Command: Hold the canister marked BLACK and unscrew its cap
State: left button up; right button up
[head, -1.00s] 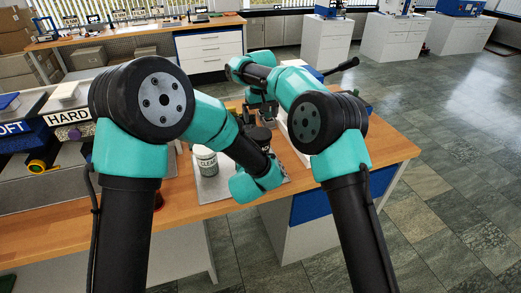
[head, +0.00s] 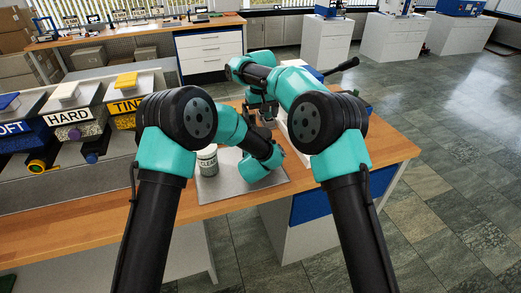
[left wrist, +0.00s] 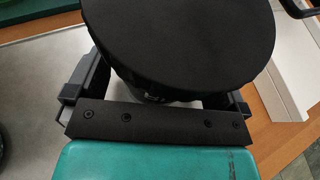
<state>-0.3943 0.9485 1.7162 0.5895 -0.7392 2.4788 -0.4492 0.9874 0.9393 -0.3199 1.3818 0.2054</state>
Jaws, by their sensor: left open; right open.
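The round black top of a canister (left wrist: 195,40) fills the upper middle of the left wrist view; I take it for the one marked BLACK, but no label shows. My left gripper (left wrist: 165,88) is open, with its fingers on either side of the canister below the wide top. Whether they touch it is hidden. In the head view my left arm hides most of this canister and the left gripper. My right gripper (head: 265,117) is open and points down just beyond my left forearm, near the canister's place.
Bins labelled HARD (head: 72,117) and others line the left side. A white box-like thing (head: 299,138) stands at the right. The wooden table front (head: 225,208) is clear.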

pick_arm(q)
jog(key=shift+c, duration=0.4)
jog(key=c, duration=1.6)
jog(key=shift+c, duration=0.2)
pick_arm(e)
jog(key=m, duration=1.3)
jog(key=shift+m, duration=0.3)
jog(key=shift+f, duration=0.1)
jog(key=shift+f, duration=3.9)
jog(key=shift+c, duration=0.4)
